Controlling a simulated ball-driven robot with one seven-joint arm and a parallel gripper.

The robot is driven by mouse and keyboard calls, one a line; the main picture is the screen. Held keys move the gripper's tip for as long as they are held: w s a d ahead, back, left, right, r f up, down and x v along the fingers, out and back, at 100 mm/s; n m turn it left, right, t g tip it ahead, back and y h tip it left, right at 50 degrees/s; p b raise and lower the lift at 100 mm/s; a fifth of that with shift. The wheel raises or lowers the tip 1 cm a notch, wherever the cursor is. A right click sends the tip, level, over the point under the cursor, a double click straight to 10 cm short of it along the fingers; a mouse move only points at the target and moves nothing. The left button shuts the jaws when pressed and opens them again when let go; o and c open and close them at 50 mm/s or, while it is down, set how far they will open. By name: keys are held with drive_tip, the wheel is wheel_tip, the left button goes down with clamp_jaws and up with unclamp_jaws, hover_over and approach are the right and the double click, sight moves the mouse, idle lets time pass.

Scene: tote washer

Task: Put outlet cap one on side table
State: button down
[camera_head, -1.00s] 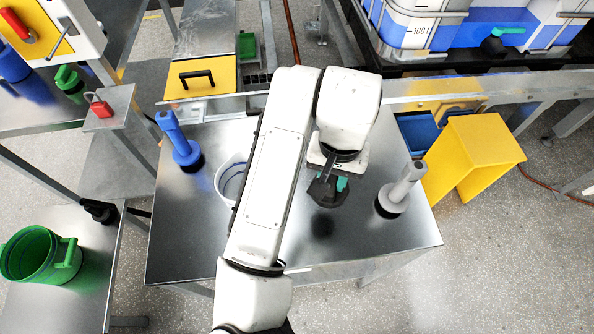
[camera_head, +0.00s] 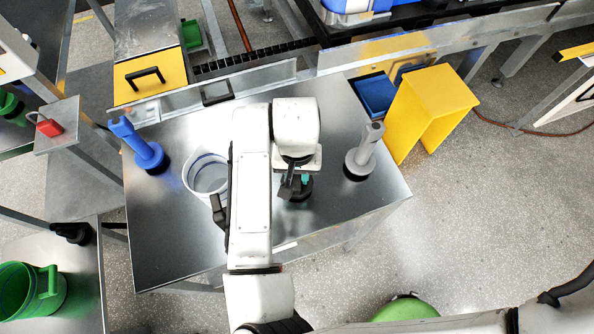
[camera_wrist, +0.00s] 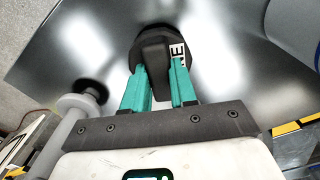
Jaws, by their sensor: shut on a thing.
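A round black cap (camera_wrist: 162,47) with a raised grip bar and a partly visible white label sits between the teal fingers of my gripper (camera_wrist: 158,88) in the wrist view. The fingers are shut on its bar from both sides. In the head view my gripper (camera_head: 297,181) and the black cap (camera_head: 296,191) are over the middle of a steel table (camera_head: 250,262), right of the white bucket. The cap is low at the tabletop; I cannot tell whether it touches. My arm hides part of the table.
The white bucket (camera_head: 192,186) and a blue bottle-shaped tool (camera_head: 145,152) stand on the left of the table. A grey one (camera_head: 365,150) stands on the right. A yellow stand (camera_head: 436,100) and blue bin (camera_head: 375,95) lie beyond. The table's front right is clear.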

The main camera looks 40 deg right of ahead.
sight(297, 176)
drive_tip(key=c, duration=0.9)
unclamp_jaws()
drive_tip(key=shift+r, duration=0.1)
wheel_tip(297, 176, up, 12)
drive_tip(key=shift+b, duration=0.45)
